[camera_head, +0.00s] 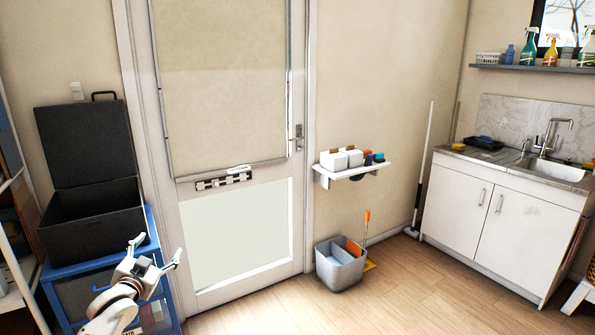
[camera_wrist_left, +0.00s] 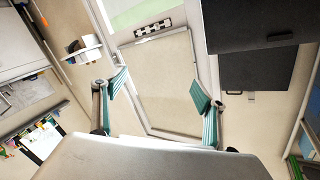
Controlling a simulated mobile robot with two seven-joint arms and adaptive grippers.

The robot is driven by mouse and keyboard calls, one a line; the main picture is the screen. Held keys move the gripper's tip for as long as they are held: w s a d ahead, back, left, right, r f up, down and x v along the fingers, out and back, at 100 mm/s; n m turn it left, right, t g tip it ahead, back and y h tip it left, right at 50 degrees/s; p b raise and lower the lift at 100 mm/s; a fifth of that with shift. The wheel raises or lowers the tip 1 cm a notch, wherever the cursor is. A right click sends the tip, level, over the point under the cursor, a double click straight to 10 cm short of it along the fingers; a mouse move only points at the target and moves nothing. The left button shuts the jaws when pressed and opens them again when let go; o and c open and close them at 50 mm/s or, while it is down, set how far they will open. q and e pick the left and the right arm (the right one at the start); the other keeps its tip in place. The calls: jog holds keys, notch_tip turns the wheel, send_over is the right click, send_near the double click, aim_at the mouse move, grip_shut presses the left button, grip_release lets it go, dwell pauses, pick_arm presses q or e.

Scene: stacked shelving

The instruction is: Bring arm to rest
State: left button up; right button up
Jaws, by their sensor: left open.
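My left gripper (camera_head: 155,250) is at the lower left of the head view, in front of the blue drawer unit. Its two fingers are spread apart with nothing between them. In the left wrist view the fingers of my left gripper (camera_wrist_left: 161,98) stand wide apart, with the door behind them. My left arm (camera_head: 112,312) comes in from the bottom left and is bent. My right gripper is in neither view.
An open black box (camera_head: 95,232) stands on the blue drawer unit (camera_head: 62,292) close to my left gripper. A white door (camera_head: 238,235) is behind. A grey bucket (camera_head: 338,272), small shelf (camera_head: 350,171) and sink cabinet (camera_head: 490,225) stand rightward. Floor (camera_head: 400,300) between is clear.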

pick_arm(q)
jog(key=s+d+f+g+h, duration=0.1)
jog(key=s+d+f, duration=0.4)
jog(key=s+f, duration=0.35)
jog(key=s+d+f+g+h, duration=0.1)
jog(key=s+d+f+g, duration=0.1)
jog(key=s+d+f, duration=0.5)
jog(key=s+d+f+g+h, duration=0.1)
jog(key=s+d+f, duration=0.2)
jog(key=s+f, duration=0.75)
jog(key=s+d+f+g, duration=0.1)
jog(key=s+d, duration=0.1)
jog(key=s, duration=0.6)
jog(key=s+d+f+g+h, duration=0.1)
jog(key=s+d, duration=0.2)
jog(key=s, duration=0.6)
jog(key=shift+d+f+n, duration=0.15)
jog(key=shift+f+n, duration=0.15)
